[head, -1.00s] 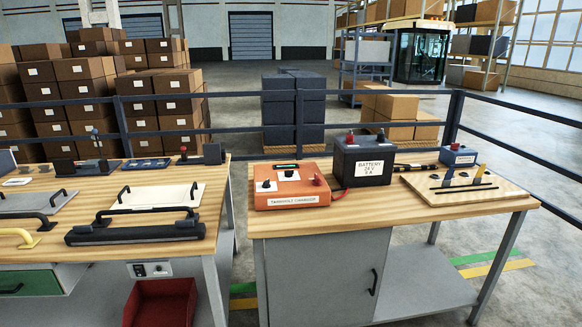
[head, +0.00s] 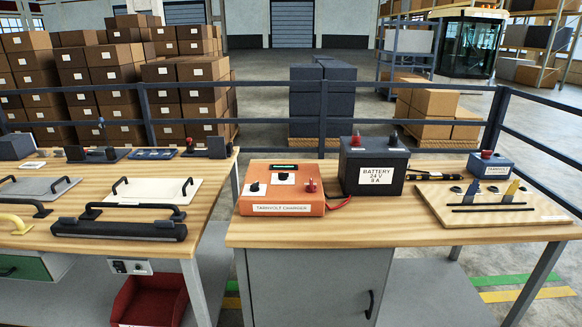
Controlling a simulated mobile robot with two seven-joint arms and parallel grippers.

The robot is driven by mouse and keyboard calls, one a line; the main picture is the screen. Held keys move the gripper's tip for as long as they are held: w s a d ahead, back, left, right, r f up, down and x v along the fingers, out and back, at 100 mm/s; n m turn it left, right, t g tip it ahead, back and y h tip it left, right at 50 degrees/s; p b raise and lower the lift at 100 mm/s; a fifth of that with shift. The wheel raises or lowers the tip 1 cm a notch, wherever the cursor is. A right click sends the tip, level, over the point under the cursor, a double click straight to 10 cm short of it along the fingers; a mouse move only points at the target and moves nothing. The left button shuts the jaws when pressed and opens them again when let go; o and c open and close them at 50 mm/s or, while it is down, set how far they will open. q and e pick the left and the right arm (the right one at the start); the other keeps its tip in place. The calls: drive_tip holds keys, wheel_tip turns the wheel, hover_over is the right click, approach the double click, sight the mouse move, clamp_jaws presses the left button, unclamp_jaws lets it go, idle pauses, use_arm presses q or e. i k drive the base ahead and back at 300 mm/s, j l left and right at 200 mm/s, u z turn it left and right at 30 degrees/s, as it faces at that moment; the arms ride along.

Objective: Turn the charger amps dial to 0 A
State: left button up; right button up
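The orange charger (head: 283,209), labelled "TARNVOLT CHARGER", sits on the right-hand wooden bench (head: 400,226). Its top has a dark dial (head: 254,187) on a white plate at the left. A second dark dial (head: 283,176) sits on another white plate behind it. A red knob or clamp (head: 310,186) is at the right. A dark display strip (head: 284,167) is at the back. The dial markings and pointer settings are too small to read, so I cannot tell which is amps. Neither of my grippers is in view.
A black battery (head: 374,178), marked 24 V and 6 A, stands right of the charger, with a red cable between them. A wooden board (head: 480,216) with slots lies farther right. The left bench (head: 120,240) holds panels and handles. A gap separates the benches; railings run behind.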

sight(282, 176)
drive_tip(key=i+l, duration=0.15)
drive_tip(key=l, duration=0.2)
drive_tip(key=i+l+u, duration=0.1)
drive_tip(key=l, duration=0.25)
drive_tip(key=i+l, duration=0.2)
drive_tip(key=l, duration=0.15)
drive_tip(key=i+l+u, duration=0.1)
drive_tip(key=l, duration=0.25)
drive_tip(key=i+l, duration=0.2)
drive_tip(key=l, duration=0.2)
drive_tip(key=j+u, duration=0.05)
